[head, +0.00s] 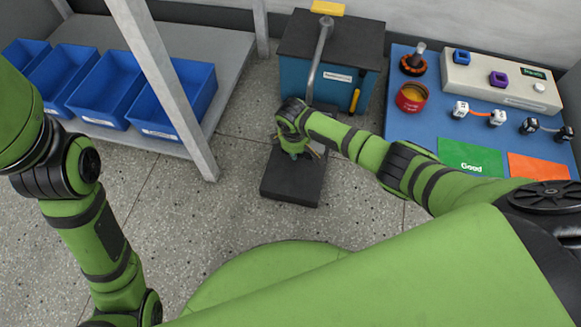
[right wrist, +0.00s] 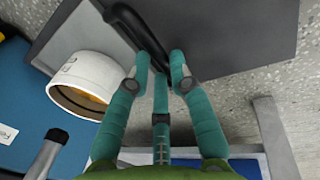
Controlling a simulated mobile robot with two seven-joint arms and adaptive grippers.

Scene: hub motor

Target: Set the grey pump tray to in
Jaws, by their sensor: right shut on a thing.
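The grey pump tray (head: 290,187) is a dark flat slab standing out in front of the teal cabinet (head: 335,90), low over the speckled floor. In the right wrist view it is the grey plate (right wrist: 225,35) at the top, with a black bar-like handle (right wrist: 135,25) on it. My right gripper (right wrist: 163,68) is shut on the black handle, with fingertips on both sides of it. In the head view my right gripper (head: 308,150) is over the tray, mostly hidden by its own wrist. My left gripper is out of view; only the left arm shows.
A white round container (right wrist: 95,85) is beside the tray in the wrist view. A blue-topped bench (head: 400,120) with a red can (head: 411,97) and several small devices stands right. A grey shelf (head: 200,45) with blue bins (head: 105,90) and a post stands left. Floor between is clear.

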